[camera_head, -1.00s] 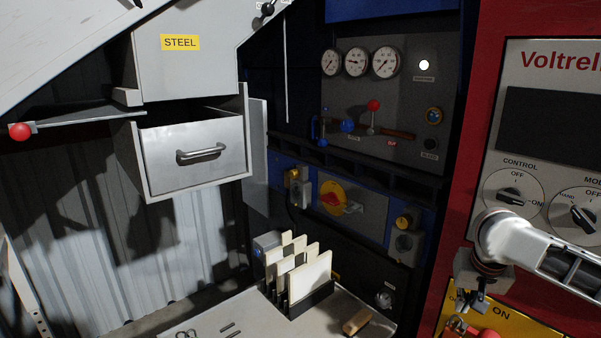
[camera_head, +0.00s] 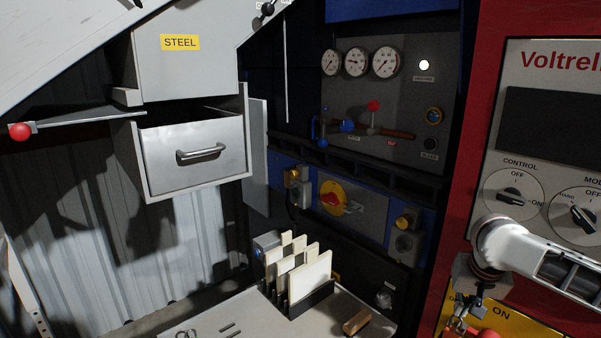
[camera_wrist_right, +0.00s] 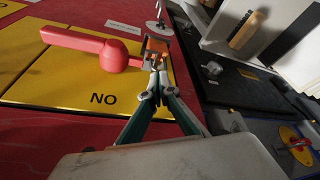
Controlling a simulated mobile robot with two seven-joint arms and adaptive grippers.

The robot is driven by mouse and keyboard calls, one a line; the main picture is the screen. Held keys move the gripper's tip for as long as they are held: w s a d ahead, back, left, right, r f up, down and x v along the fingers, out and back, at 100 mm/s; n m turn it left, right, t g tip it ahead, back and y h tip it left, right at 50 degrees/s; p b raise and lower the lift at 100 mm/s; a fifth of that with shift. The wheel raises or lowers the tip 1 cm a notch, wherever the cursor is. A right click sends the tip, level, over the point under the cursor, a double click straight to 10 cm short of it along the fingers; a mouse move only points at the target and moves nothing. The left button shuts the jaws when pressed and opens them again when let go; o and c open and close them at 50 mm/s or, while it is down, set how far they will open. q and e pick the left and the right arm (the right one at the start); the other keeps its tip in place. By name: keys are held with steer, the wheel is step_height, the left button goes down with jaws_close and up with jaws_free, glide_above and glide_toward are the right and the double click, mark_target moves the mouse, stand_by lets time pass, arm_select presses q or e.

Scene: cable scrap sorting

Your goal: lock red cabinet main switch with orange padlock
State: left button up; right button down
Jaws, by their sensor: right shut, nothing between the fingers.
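The main switch's red handle (camera_wrist_right: 112,56) lies over a yellow plate (camera_wrist_right: 45,85) in the right wrist view. Its lettering appears upside down there. In the head view, only the top of the red handle (camera_head: 488,334) shows at the bottom edge. My right gripper (camera_wrist_right: 156,68) is shut beside the handle's hub. A small orange piece, seemingly the padlock (camera_wrist_right: 155,46), sits right at its fingertips; I cannot tell whether they touch. The gripper also shows in the head view (camera_head: 467,312), in front of the red cabinet (camera_head: 466,180). My left gripper is not in view.
A metal fitting (camera_wrist_right: 160,22) stands on the red panel just beyond the fingertips. A blue cabinet with gauges (camera_head: 385,63) stands behind. A steel drawer (camera_head: 195,160) is at left.

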steer(key=shift+f, duration=1.15)
stand_by(0.4)
steer(key=shift+s+a+r, duration=0.3)
steer(key=shift+a+r, duration=0.1)
steer(key=shift+r, duration=0.45)
steer(key=shift+s+a+r, duration=0.35)
steer(key=shift+r, duration=0.55)
steer(key=shift+s+a+r, duration=0.3)
steer(key=shift+a+r, duration=0.1)
steer(key=shift+r, duration=0.45)
steer(key=s+a+f+n+t+y, duration=0.2)
steer(key=a+f+n+y, duration=0.15)
steer(key=a+f, duration=0.7)
steer(key=s+a+f+n+t+y, duration=0.1)
steer(key=s+a+f+n+y, duration=0.2)
steer(key=a+f, duration=0.75)
steer(key=s+d+f+t+h, duration=0.1)
steer(key=s+d+f, duration=0.1)
steer(key=s+f, duration=0.2)
steer(key=s+d+f+n+t+h, duration=0.1)
steer(key=s+d+f, duration=0.2)
steer(key=s, duration=0.5)
steer(key=s+d+f+t+h, duration=0.1)
steer(key=s+d+f, duration=0.2)
steer(key=s, duration=0.3)
steer(key=shift+s+d+f+t, duration=0.2)
steer(key=shift+d+f+t, duration=0.1)
steer(key=shift+f, duration=0.5)
